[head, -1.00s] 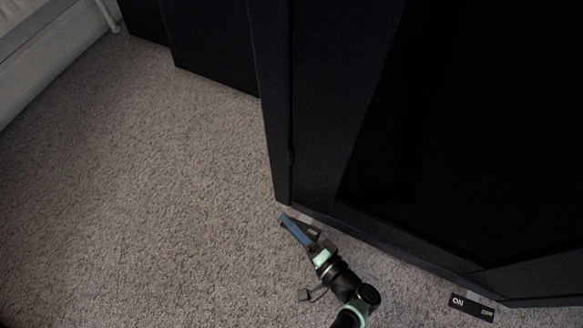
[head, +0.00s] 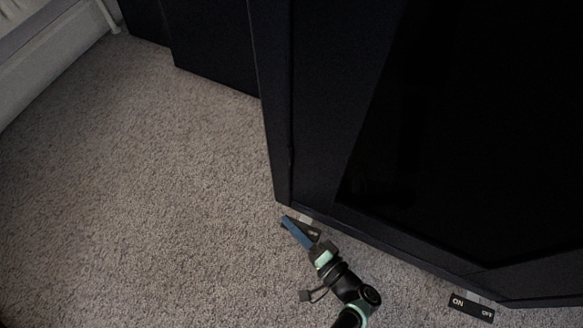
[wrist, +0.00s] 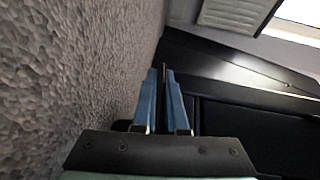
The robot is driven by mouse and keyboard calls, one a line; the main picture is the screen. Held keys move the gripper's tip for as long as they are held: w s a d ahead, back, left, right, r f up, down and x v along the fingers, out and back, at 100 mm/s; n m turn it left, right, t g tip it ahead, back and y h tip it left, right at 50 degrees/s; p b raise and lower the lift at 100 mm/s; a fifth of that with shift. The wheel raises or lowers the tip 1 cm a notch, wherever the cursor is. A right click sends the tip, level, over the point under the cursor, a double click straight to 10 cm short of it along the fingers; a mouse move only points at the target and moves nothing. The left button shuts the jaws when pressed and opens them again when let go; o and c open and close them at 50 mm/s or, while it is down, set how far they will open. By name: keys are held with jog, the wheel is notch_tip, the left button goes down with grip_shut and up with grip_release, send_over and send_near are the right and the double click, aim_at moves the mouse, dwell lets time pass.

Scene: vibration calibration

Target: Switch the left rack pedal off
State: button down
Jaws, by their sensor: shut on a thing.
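The left rack pedal (head: 314,234) is a small dark bar on the carpet at the foot of the dark rack's near corner. A pale label shows at its right end, too small to read surely. My gripper (head: 288,221) has blue fingers that lie across the pedal's left part and hide it. In the wrist view the fingers (wrist: 163,80) are nearly together, with a thin dark strip between their tips. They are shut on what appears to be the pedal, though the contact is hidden.
A second pedal (head: 472,307) lies at the rack's lower right, marked ON at left and OFF at right. The large dark rack (head: 335,110) fills the right side. Open carpet (head: 140,190) lies to the left, with a pale furnishing (head: 50,50) at the upper left.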

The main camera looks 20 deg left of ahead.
jog(key=shift+m+t+y, duration=0.3)
jog(key=c, duration=1)
grip_release()
jog(key=shift+o, duration=0.2)
jog(key=v, duration=1.1)
jog(key=shift+w+d+r, duration=0.1)
jog(key=shift+d+r, duration=0.05)
jog(key=shift+d, duration=0.2)
jog(key=shift+v, duration=0.75)
jog(key=shift+a, duration=0.1)
